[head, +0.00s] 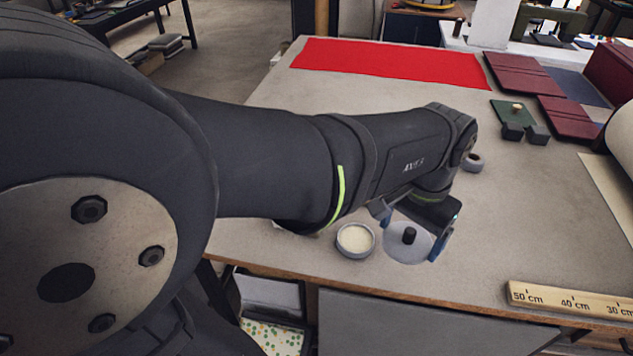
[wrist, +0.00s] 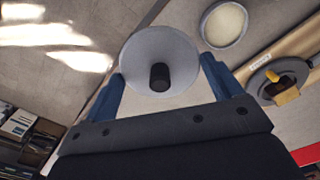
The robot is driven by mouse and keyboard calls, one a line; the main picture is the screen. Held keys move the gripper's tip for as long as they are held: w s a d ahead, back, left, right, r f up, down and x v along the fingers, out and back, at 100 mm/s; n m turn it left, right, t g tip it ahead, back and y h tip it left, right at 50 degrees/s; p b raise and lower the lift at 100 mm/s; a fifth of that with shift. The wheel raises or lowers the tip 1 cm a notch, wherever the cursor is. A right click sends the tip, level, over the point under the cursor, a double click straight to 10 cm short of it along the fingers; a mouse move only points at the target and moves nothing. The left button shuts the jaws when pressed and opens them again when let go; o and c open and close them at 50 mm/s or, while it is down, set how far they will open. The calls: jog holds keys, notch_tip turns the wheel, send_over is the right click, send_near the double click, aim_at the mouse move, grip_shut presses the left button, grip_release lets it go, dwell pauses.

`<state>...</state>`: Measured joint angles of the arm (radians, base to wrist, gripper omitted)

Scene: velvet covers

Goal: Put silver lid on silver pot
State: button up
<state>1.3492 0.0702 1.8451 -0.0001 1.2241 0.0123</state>
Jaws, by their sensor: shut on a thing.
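The silver lid (head: 395,251) is a pale round disc with a black knob. It is held between the blue fingers of my gripper (head: 411,230), near the front edge of the table. In the wrist view, the lid (wrist: 140,50) sits between the two fingertips, knob facing the camera. The silver pot (head: 341,247) is a small round dish with cream-coloured contents, open on top. It stands just left of the lid in the head view, apart from it. In the wrist view the pot (wrist: 204,30) is at upper right of the lid. The gap between lid and table is hard to judge.
A wooden ruler (head: 590,303) lies at the front right. A small grey round thing (head: 474,161) is behind my wrist. Red cloth (head: 390,62) lies at the back, with dark red covers (head: 520,75) and dark blocks (head: 513,131) at right. The table's middle right is clear.

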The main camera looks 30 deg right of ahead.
send_over(356, 239)
notch_tip(356, 239, down, 7)
jog(key=shift+r, duration=0.1)
jog(key=shift+f, duration=2)
jog(key=shift+f, duration=0.45)
jog(key=o, duration=0.9)
jog(key=shift+c, duration=0.2)
jog(key=shift+r, duration=0.1)
notch_tip(356, 239, up, 13)
